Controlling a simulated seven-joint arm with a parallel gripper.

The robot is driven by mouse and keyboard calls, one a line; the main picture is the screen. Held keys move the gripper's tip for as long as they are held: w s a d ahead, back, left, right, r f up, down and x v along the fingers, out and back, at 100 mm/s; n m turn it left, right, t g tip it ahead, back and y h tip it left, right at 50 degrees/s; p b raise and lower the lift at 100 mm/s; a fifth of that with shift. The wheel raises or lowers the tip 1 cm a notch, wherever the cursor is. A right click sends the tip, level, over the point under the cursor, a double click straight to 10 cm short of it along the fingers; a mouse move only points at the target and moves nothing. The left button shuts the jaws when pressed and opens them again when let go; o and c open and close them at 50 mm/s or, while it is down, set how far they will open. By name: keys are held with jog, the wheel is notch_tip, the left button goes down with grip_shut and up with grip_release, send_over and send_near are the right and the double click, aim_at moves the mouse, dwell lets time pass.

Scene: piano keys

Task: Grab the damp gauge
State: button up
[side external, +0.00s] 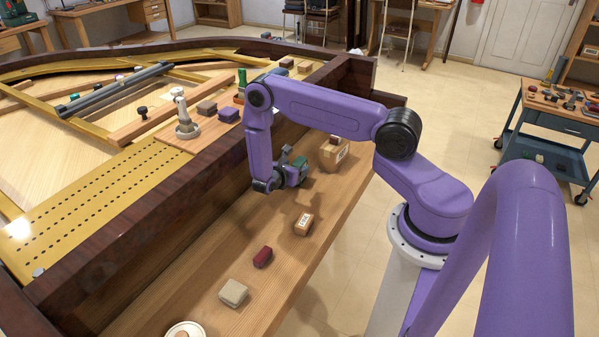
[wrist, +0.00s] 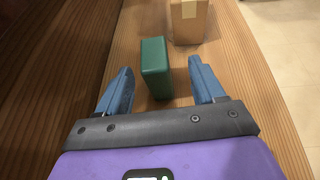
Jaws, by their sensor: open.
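A green upright block (wrist: 155,68) stands on the wooden ledge in the wrist view, between and slightly ahead of my fingers. It is the likeliest damp gauge, but no dial or marking shows on it. It also shows, partly hidden by my gripper, in the side external view (side external: 301,164). My gripper (wrist: 159,73) is open, with one blue finger on each side of the block. A gap shows on both sides, wider on the right, and the fingers do not appear to touch it. In the side external view my gripper (side external: 284,168) is low over the ledge.
A cardboard box (wrist: 188,22) stands just beyond the green block. A small labelled box (side external: 303,224), a red block (side external: 262,257), a beige block (side external: 233,292) and a round tin (side external: 185,330) sit along the ledge (side external: 335,220). The dark piano wall (side external: 170,190) rises beside it.

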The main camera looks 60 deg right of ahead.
aim_at(302, 162)
jog(key=shift+w+x, duration=0.15)
jog(key=shift+x, duration=1.8)
jog(key=shift+w+x, duration=0.2)
jog(key=shift+x, duration=1.7)
jog(key=shift+c, duration=0.3)
jog(key=c, duration=1.1)
jog(key=shift+o, duration=0.2)
jog(key=shift+r, duration=0.15)
